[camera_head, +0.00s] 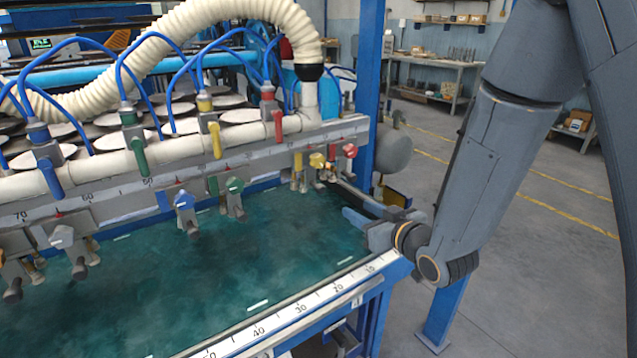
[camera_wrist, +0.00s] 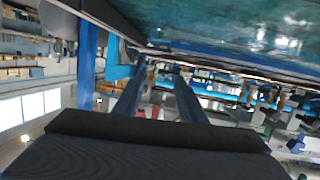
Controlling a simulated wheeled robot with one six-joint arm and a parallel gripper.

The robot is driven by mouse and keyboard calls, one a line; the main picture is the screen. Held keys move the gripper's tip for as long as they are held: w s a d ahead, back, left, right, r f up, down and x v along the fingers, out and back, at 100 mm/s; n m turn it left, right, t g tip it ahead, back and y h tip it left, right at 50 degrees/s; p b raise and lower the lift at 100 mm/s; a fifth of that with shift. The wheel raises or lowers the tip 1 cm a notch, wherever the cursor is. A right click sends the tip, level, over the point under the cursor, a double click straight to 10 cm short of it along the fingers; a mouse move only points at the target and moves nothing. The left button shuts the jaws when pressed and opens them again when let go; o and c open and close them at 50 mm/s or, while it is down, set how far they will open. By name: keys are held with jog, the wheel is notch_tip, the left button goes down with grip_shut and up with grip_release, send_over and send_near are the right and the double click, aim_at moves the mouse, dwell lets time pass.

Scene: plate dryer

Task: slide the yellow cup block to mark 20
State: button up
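A small block with a yellow knob (camera_head: 318,160), which looks like the yellow cup block, hangs at the right end of the numbered rail (camera_head: 130,195). Cups show below it. A block with a red knob (camera_head: 349,151) sits just to its right. My gripper (camera_head: 345,203) is over the right end of the green bed, below and right of both blocks and apart from them. In the wrist view its two fingers (camera_wrist: 160,92) stand apart, with a blurred red thing (camera_wrist: 151,112) beyond them. On the rail, 70, 60 and 50 are readable; mark 20 is not readable there.
Blue (camera_head: 186,205) and green (camera_head: 236,190) blocks, and grey ones at the left, hang along the rail. Coloured valve levers (camera_head: 215,140) hang from the pipe above. A white scale (camera_head: 280,318) on the front edge reads 10 to 50. A blue post (camera_head: 370,80) stands behind.

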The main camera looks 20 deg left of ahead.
aim_at(323, 190)
jog(key=s+a+r+n+y, duration=0.1)
jog(key=s+a+r+y, duration=0.2)
jog(key=a+r+y, duration=0.15)
jog(key=shift+h, duration=0.35)
jog(key=p+x, duration=0.1)
jog(key=x, duration=0.4)
jog(key=f+p+x, duration=0.1)
jog(key=x, duration=0.2)
jog(key=shift+w+a+p, duration=0.15)
jog(key=shift+p, duration=0.15)
jog(key=shift+r, duration=0.1)
grip_shut()
